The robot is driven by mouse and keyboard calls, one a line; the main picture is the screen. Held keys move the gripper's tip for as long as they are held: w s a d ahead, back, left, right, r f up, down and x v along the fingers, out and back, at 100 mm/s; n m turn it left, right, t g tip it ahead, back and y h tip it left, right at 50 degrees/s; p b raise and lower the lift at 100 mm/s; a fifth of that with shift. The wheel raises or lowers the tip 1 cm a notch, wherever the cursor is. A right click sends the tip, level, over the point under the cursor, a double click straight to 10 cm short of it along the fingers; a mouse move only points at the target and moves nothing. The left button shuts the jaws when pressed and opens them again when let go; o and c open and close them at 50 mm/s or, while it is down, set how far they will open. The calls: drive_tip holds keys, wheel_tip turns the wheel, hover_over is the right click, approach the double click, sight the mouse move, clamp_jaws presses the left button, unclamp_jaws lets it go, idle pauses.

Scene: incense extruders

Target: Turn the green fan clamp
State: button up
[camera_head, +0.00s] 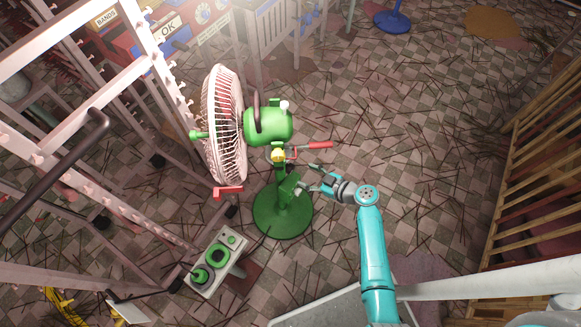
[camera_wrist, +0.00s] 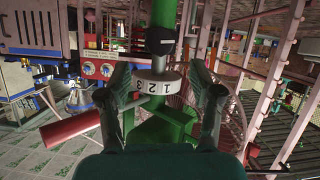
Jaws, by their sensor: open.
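The green fan (camera_head: 268,126) has a pinkish-white cage, and its stand rises from a round green base (camera_head: 283,222). A green clamp-like part (camera_head: 290,187) sits low on the stand; I cannot tell for sure that it is the clamp. In the wrist view, a green pole (camera_wrist: 165,15) carries a black fitting, a white dial (camera_wrist: 155,86) marked 1 2 3, and a green block (camera_wrist: 162,122). My gripper (camera_head: 314,180) is beside the stand, to its right. In the wrist view my open gripper (camera_wrist: 160,80) has one finger on each side of the dial. Contact cannot be told.
A red handle (camera_head: 320,145) sticks out right from the stand above my gripper. A grey control box (camera_head: 216,261) with green buttons stands at lower left. Pinkish racks (camera_head: 140,40) fill the left. A wooden slatted rack (camera_head: 530,180) is at right. Floor between is strewn with thin sticks.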

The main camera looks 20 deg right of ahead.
sight(293, 169)
drive_tip(key=x, duration=0.8)
drive_tip(key=shift+w+a+f, duration=0.1)
drive_tip(key=shift+w+a, duration=0.05)
drive_tip(key=shift+w, duration=0.05)
drive_tip(key=c, duration=1.2)
